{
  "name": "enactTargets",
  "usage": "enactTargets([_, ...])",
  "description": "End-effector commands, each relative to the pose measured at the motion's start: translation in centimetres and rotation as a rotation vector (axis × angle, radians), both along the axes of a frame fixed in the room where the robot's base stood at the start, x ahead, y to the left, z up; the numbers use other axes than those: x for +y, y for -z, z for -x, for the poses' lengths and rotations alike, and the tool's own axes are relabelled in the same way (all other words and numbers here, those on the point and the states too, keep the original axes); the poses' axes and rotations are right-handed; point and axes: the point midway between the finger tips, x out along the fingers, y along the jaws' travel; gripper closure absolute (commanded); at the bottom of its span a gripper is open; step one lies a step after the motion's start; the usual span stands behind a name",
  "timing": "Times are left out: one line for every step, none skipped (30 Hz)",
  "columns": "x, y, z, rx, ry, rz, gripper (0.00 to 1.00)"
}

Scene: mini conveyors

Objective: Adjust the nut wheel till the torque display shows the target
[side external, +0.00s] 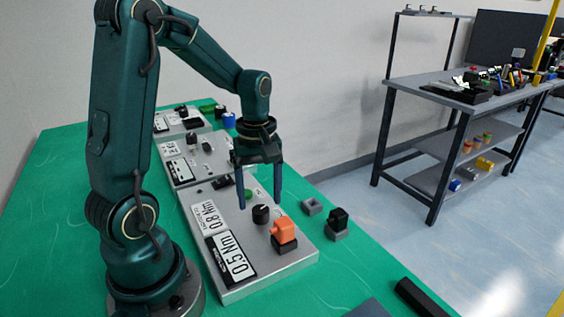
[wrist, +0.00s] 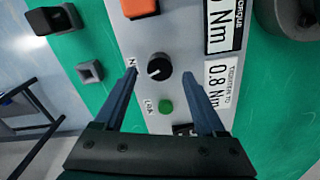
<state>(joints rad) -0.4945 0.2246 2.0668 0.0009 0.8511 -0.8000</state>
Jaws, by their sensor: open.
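The nut wheel (side external: 261,214) is a black knob on the grey panel (side external: 262,281). It also shows in the wrist view (wrist: 159,67), with a white pointer mark on its top. The torque display (side external: 231,258) reads 0.5 Nm, and a label (side external: 208,218) beside it reads 0.8 Nm. In the wrist view the label (wrist: 220,82) says "tighten to 0.8 Nm", and the display is partly cut off. My gripper (side external: 259,204) is open and empty above the panel. In the wrist view its fingertips (wrist: 160,66) appear on either side of the knob, with no visible contact.
An orange block (side external: 285,230) sits in a dark holder on the panel, near the knob. A green button (wrist: 166,106) lies on the knob's other side. A black block (side external: 338,218) and an empty grey holder (side external: 312,206) stand beside the panel. Other panels (side external: 193,160) lie behind.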

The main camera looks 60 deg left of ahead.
Motion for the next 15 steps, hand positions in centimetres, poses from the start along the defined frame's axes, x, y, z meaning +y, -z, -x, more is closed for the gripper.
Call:
enactTargets([-0.1,0.7,0.1,0.005,0.001,0.003,0.27])
enactTargets([-0.1,1.1,0.1,0.005,0.001,0.002,0.27])
enactTargets([-0.1,1.6,0.1,0.005,0.001,0.002,0.27])
enactTargets([0.0,1.9,0.1,0.003,0.001,0.001,0.27])
enactTargets([0.0,2.1,0.1,0.003,0.001,0.001,0.27])
enactTargets([0.0,2.4,0.1,0.003,0.002,0.000,0.27])
enactTargets([0.0,2.6,0.1,0.002,0.002,0.000,0.27])
enactTargets([0.0,2.7,0.0,0.001,0.002,0.000,0.27])
enactTargets([0.0,2.8,0.0,0.001,0.002,-0.001,0.27])
enactTargets([0.0,2.9,0.0,0.001,0.002,-0.001,0.27])
enactTargets([0.0,2.9,0.0,0.001,0.002,-0.001,0.27])
enactTargets([0.0,2.9,0.0,0.000,0.002,-0.001,0.27])
enactTargets([0.0,2.9,0.0,-0.001,0.002,-0.002,0.27])
enactTargets([0.0,2.9,0.0,-0.001,0.002,-0.002,0.27])
enactTargets([0.0,2.9,0.0,-0.001,0.002,-0.002,0.27])
